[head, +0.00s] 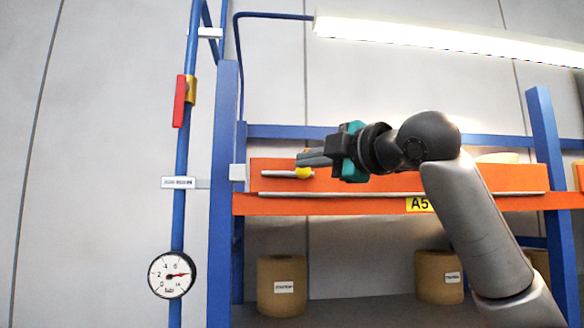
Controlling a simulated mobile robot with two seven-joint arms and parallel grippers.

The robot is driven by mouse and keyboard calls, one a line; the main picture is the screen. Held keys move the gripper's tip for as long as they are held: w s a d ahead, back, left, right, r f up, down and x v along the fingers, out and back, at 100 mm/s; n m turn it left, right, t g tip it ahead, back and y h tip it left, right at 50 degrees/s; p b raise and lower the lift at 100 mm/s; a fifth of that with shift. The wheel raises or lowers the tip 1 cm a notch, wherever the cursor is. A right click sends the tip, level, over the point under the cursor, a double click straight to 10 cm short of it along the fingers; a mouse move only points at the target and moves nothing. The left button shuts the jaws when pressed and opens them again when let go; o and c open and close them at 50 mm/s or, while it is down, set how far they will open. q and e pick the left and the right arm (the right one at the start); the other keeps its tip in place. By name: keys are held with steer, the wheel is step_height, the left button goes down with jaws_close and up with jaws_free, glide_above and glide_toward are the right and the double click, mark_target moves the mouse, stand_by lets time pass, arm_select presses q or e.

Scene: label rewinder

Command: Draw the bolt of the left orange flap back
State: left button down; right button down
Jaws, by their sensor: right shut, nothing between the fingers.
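The left orange flap (360,176) stands on the orange beam of the blue rack. Its bolt (286,174) is a thin pale rod lying level near the flap's left end, with a yellow knob (304,173) at its right end. A whitish block (238,172) sits on the blue post, left of the rod and apart from its visible tip. My right gripper (302,158) is shut and empty, its fingertips pointing left just above the yellow knob. I cannot tell whether they touch it. My right arm hides part of the flap. My left gripper is not in view.
A blue pipe (181,220) with a red-handled valve (179,101) and a round gauge (172,274) runs up left of the rack. Brown rolls (282,286) stand on the shelf below. A lit lamp (440,40) hangs above. A yellow A5 label (418,204) marks the beam.

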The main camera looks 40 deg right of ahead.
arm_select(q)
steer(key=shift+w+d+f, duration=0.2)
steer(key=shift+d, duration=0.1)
arm_select(e)
steer(key=shift+s+a, duration=0.25)
steer(key=shift+s, duration=0.85)
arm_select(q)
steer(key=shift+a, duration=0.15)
arm_select(e)
steer(key=shift+a, duration=0.1)
